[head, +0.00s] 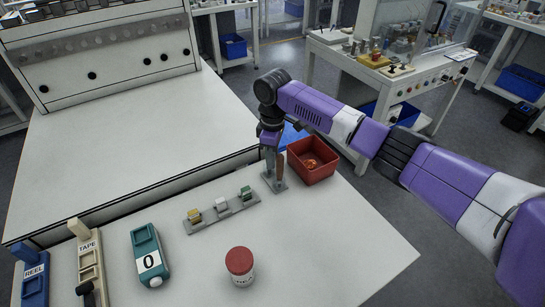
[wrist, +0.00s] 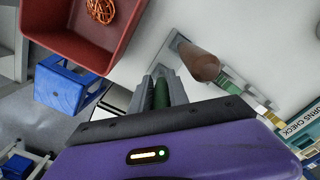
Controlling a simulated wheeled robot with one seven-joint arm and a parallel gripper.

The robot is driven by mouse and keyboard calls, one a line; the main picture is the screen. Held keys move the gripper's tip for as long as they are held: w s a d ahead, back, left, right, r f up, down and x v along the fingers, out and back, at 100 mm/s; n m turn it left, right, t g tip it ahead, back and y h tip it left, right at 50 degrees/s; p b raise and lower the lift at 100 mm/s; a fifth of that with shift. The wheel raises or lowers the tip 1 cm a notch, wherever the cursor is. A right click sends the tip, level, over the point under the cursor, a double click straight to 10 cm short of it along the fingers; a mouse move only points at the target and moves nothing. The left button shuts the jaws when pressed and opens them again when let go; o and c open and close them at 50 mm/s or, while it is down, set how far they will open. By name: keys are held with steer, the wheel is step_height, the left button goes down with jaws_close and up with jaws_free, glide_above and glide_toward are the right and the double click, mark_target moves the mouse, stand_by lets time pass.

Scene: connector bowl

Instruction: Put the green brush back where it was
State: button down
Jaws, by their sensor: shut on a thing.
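My gripper (wrist: 162,92) is shut on a green thing (wrist: 161,93), seen end-on between the two grey fingers in the wrist view; this appears to be the green brush. Its lower part is hidden. In the head view my gripper (head: 270,148) is just above and behind a grey stand (head: 275,183) near the table's back edge. A brown handle-like piece (head: 280,166) stands upright at this stand; it also shows in the wrist view (wrist: 199,64), to the right of the fingers. I cannot tell whether the brush touches the stand.
A red bin (head: 326,172) holding an orange ball-like thing (head: 312,163) is right of the stand. A grey rack (head: 208,219) with yellow, white and green connectors is to its left. A red-capped jar (head: 240,265) and teal device (head: 150,255) stand in front. The table's front right is clear.

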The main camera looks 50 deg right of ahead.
steer(key=shift+f, duration=0.15)
steer(key=c, duration=1.3)
jaws_free()
steer(key=shift+o, duration=0.2)
step_height(320, 180, up, 12)
steer(key=shift+r+b, duration=0.2)
steer(key=shift+b, duration=0.4)
